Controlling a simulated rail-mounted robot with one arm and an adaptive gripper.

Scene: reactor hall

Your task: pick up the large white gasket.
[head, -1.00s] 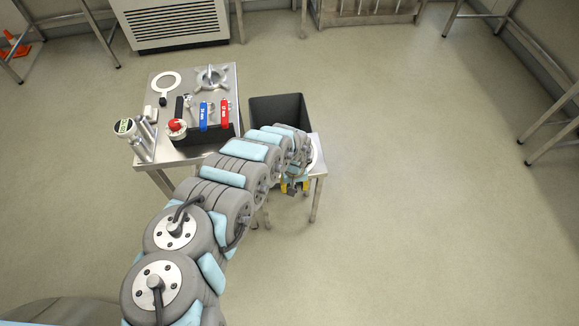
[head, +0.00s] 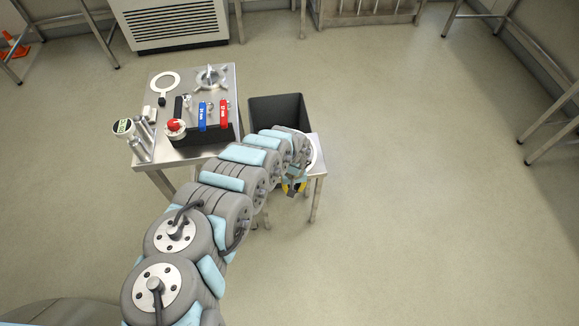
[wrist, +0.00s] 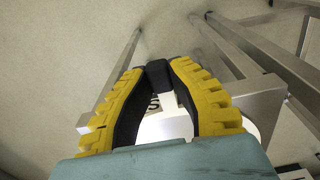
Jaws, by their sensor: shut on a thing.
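The large white gasket (head: 316,153) shows as a pale curved edge on the small side table, mostly hidden behind my arm in the head view. In the wrist view its white surface (wrist: 165,126) shows between and beyond my fingers. My gripper (wrist: 158,76) has yellow, black-lined fingers, with the tips closed on a dark block that looks like the gasket's grip tab. In the head view my gripper (head: 294,187) is at the front edge of the side table. I cannot tell whether the gasket is clear of the tabletop.
A black bin (head: 279,111) stands behind my arm. The steel table (head: 190,153) at left holds a smaller white ring (head: 165,83), a handwheel (head: 211,77), red and blue handled valves and a gauge (head: 124,127). Side-table legs (wrist: 240,50) are close to my gripper. Floor at right is clear.

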